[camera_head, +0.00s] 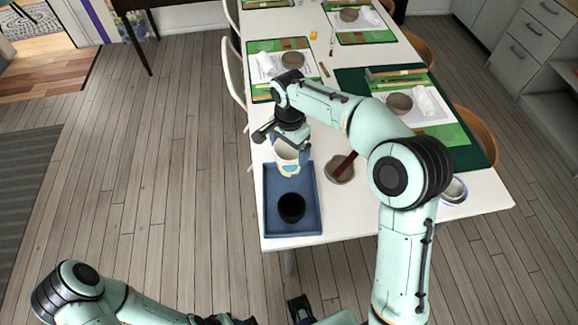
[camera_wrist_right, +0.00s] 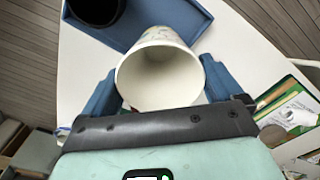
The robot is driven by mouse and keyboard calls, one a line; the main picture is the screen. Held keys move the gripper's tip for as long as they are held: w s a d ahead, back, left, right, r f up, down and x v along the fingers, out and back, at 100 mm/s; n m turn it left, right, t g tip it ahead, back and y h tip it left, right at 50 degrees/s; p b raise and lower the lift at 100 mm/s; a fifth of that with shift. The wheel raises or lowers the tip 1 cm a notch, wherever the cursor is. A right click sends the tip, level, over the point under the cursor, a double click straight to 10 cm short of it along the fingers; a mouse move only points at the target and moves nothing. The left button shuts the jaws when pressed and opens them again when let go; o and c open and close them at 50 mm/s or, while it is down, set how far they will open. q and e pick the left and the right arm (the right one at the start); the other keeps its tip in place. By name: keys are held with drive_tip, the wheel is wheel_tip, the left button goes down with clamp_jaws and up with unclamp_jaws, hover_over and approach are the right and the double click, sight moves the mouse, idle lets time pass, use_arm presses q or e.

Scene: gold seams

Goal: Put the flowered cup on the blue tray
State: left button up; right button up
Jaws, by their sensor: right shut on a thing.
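The white cup with faint coloured markings (camera_head: 288,158) is between the fingers of my right gripper (camera_head: 289,146). In the right wrist view the cup (camera_wrist_right: 160,78) shows its open mouth, with a blue finger on each side. My right gripper (camera_wrist_right: 160,95) is shut on it. In the head view the cup overlaps the far end of the blue tray (camera_head: 272,225); its height above the tray is unclear. The tray (camera_wrist_right: 194,22) also shows beyond the cup in the wrist view. My left arm enters at the bottom left; its jaw state cannot be made out.
A black cup (camera_head: 291,207) stands on the near half of the tray. A brown round dish (camera_head: 338,175) sits right of the tray on the white table (camera_head: 390,222). A blue-rimmed bowl (camera_head: 454,190) is at the right. Place settings on green mats lie farther back.

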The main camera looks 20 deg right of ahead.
wheel_tip(320, 180, down, 8)
drive_tip(key=shift+r+b, duration=0.25)
drive_tip(key=shift+b, duration=0.05)
drive_tip(key=shift+f, duration=0.2)
drive_tip(key=o, duration=1.2)
drive_tip(key=shift+r, duration=0.2)
wheel_tip(320, 180, up, 12)
drive_tip(key=p, duration=0.1)
